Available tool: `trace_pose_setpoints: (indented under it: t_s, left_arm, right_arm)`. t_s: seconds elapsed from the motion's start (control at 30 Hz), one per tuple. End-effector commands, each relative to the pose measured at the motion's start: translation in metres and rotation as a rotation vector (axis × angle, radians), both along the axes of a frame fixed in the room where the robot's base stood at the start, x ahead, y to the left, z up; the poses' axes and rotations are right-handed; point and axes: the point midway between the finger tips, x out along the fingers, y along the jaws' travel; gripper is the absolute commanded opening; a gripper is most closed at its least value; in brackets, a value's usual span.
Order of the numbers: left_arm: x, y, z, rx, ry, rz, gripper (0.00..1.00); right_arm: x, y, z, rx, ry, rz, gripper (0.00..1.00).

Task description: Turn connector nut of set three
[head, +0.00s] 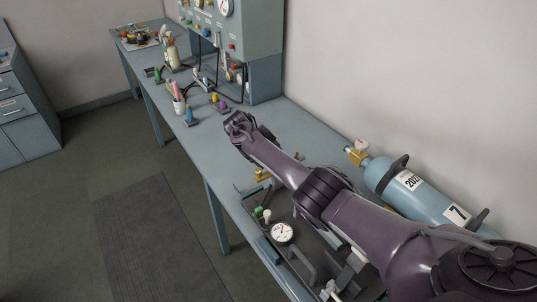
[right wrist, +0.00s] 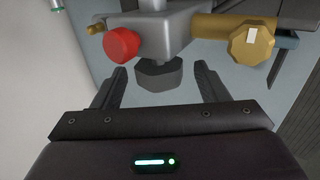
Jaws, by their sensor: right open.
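In the right wrist view a dark grey hexagonal nut (right wrist: 158,74) hangs below a grey metal body (right wrist: 160,35). My right gripper (right wrist: 160,70) is open, its two fingers apart on either side of the nut, with gaps visible on both sides. A red round knob (right wrist: 122,44) is left of the nut, and a brass knob (right wrist: 251,45) with a white mark is on the right. In the head view my right arm reaches up and left over the bench; its fingers and the nut cannot be made out there. No readable number shows which set this is. My left gripper is not in view.
The blue-grey bench (head: 288,121) runs along the wall. A blue cylinder (head: 430,197) with a brass valve lies at the right. A gauge (head: 282,233) sits in a case at the front. A panel cabinet (head: 250,35) and cups of tools stand at the back.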

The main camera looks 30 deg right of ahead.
Motion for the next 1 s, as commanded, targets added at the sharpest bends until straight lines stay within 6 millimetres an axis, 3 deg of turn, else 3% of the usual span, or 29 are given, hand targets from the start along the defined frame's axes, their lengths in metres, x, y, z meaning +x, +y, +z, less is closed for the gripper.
trace_pose_setpoints:
  t_s: [0.1,0.3,0.37,0.63,1.0]
  left_arm:
    - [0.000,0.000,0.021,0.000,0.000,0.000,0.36]
    - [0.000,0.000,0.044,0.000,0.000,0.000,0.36]
    - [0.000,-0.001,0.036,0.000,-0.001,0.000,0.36]
    - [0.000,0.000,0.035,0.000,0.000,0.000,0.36]
    - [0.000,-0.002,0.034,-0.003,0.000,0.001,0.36]
  right_arm:
    - [0.000,0.008,0.020,0.000,0.000,0.001,0.67]
    - [-0.001,0.027,0.048,0.001,-0.001,0.003,0.67]
    - [-0.001,0.030,0.049,0.000,-0.002,0.002,0.67]
    - [-0.003,0.038,0.061,0.000,0.000,0.000,0.67]
    - [-0.006,0.043,0.053,0.009,0.003,0.011,0.67]
